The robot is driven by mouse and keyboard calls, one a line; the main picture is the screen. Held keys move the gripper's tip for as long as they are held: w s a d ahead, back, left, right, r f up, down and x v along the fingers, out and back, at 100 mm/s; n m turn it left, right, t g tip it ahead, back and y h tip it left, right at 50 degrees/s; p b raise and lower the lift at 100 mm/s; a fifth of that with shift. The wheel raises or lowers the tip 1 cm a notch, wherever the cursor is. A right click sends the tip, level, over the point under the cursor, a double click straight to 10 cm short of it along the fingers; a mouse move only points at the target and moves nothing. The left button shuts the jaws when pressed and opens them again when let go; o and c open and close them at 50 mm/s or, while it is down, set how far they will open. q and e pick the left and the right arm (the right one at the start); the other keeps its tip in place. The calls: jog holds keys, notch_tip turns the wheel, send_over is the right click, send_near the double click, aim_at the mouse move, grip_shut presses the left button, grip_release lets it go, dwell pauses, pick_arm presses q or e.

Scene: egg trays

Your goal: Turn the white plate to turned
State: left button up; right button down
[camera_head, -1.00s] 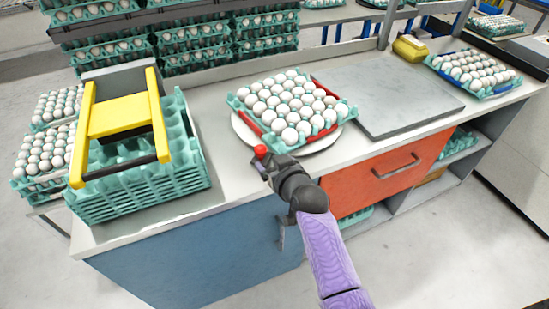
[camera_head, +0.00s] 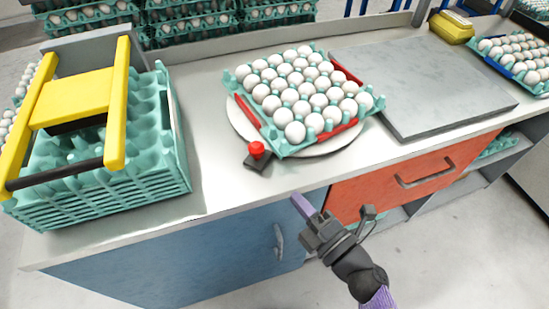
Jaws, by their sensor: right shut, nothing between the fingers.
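The white plate (camera_head: 239,122) is a round disc on the counter. A teal tray of white eggs (camera_head: 303,92) sits on it between red holders (camera_head: 246,112) and hides most of it. White rim shows at the left and front. A red button on a small black base (camera_head: 257,150) stands just in front of the plate's left front edge. My right gripper (camera_head: 312,227) is shut and empty, in front of the counter's front edge and apart from the plate and button. My left gripper is not in view.
A teal tray stack (camera_head: 95,190) with a yellow-handled frame (camera_head: 72,97) stands at the left. A grey slab (camera_head: 425,90) lies right of the plate. A red drawer (camera_head: 410,175) and blue cabinet front (camera_head: 185,262) are below. The counter between stack and button is clear.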

aim_at(261, 156)
jog(key=b+x, duration=0.1)
jog(key=x, duration=0.8)
jog(key=shift+w+a, duration=0.1)
jog(key=shift+w, duration=0.25)
jog(key=shift+w+a, duration=0.15)
jog(key=shift+w, duration=0.1)
